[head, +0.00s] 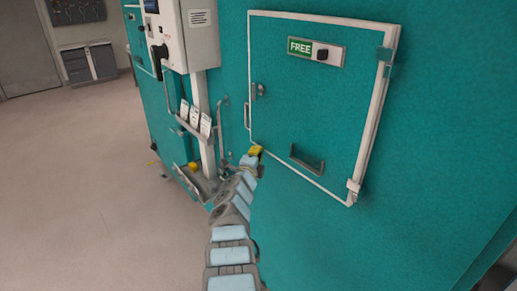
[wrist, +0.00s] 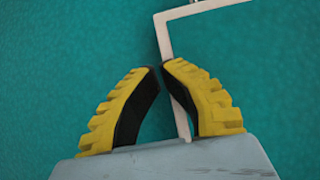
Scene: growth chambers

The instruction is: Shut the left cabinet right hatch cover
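The hatch cover (head: 310,105) is a teal panel with a white border on the teal cabinet front in the head view. It has a green FREE label (head: 300,46), a dark handle (head: 306,160) low down and hinges at its right edge. It looks flush or nearly so; I cannot tell if it is slightly ajar. My gripper (head: 256,150) is at the hatch's lower left corner. In the wrist view its yellow fingers (wrist: 158,67) have their tips together with nothing held, in front of a white border corner (wrist: 164,22). Contact cannot be told.
A white control unit (head: 200,35) and a small rack with cards (head: 195,120) stand left of the hatch. A yellow round thing (head: 193,166) is below the rack. The floor (head: 75,180) at left is clear. A grey cabinet (head: 88,63) stands at the back.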

